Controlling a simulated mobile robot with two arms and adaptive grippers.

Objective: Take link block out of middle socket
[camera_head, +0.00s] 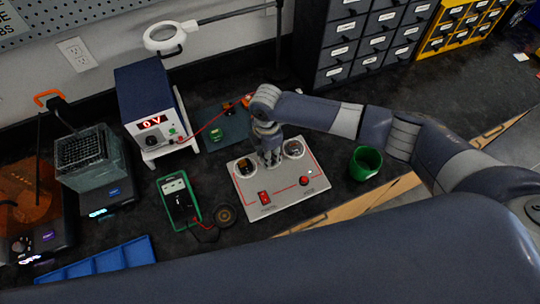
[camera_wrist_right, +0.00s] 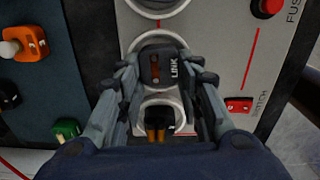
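The link block (camera_wrist_right: 163,68), a dark cap lettered LINK with a brown slot, sits in the middle socket of the grey test board (camera_head: 262,209). My right gripper (camera_wrist_right: 160,76) has one finger on each side of the block, very close to it; I cannot tell whether they touch it. In the head view my right gripper (camera_head: 269,157) points down over the middle socket and hides the block. The right socket (camera_head: 293,149) and left socket (camera_head: 245,168) show on either side of it. My left gripper is not in view.
A red switch (camera_head: 264,196) and red button (camera_head: 303,181) are on the board. A green cup (camera_head: 365,163) stands to its right, a green multimeter (camera_head: 178,201) to its left. Behind are a blue power supply (camera_head: 150,105) and a dark tray (camera_head: 224,128) with small blocks.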

